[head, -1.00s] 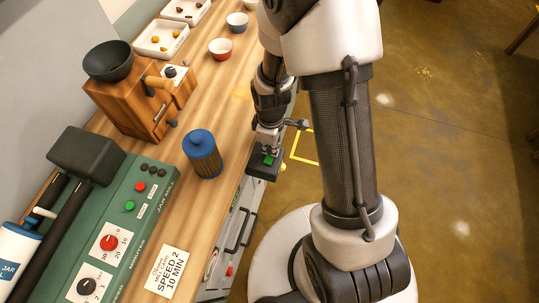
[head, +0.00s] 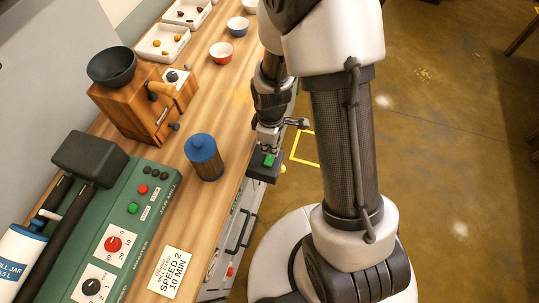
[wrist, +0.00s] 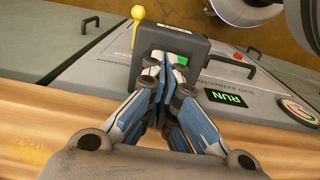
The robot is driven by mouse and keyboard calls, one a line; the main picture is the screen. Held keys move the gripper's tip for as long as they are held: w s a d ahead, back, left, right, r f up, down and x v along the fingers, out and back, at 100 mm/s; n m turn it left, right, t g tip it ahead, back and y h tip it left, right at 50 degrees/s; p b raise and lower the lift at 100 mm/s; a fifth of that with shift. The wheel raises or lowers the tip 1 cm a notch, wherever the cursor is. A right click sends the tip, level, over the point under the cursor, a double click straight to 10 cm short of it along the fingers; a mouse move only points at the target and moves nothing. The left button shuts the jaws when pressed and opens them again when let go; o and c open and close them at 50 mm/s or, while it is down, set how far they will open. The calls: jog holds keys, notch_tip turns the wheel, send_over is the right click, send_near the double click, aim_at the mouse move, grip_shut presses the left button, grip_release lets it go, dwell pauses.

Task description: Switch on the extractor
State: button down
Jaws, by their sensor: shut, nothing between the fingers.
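The extractor's dark switch box (head: 262,172) sits at the table's front edge, with a green switch (head: 269,160) on its top. In the wrist view, the box (wrist: 196,46) shows a green part (wrist: 181,61) and a pale part beside it, partly hidden by my fingertips. My gripper (wrist: 172,76) is shut and empty, its tips at the switch. I cannot tell whether they touch it. A panel beside the box has a lit green RUN sign (wrist: 226,98). In the head view my gripper (head: 267,148) points down at the box.
A yellow-knobbed lever (wrist: 137,14) rises beside the box. A blue-lidded jar (head: 204,158), a green jar mill (head: 120,215), a wooden grinder (head: 140,105) and a card (head: 170,270) stand or lie on the table. The floor to the right is mostly clear.

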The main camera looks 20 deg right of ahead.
jog(key=shift+r+p, duration=1.5)
jog(key=shift+r, duration=0.7)
notch_tip(320, 180, up, 10)
jog(key=m+t, duration=0.1)
jog(key=m, duration=0.1)
notch_tip(320, 180, up, 14)
jog(key=m+t, duration=0.2)
jog(key=m, duration=0.4)
send_over(270, 157)
jog(key=s, duration=0.8)
jog(key=s+r+m+t, duration=0.1)
jog(key=s+r+m, duration=0.1)
jog(key=s+r, duration=0.2)
jog(key=s, duration=0.3)
jog(key=shift+d+r+m+t, duration=0.2)
jog(key=shift+m+t, duration=0.1)
jog(key=shift+m, duration=0.1)
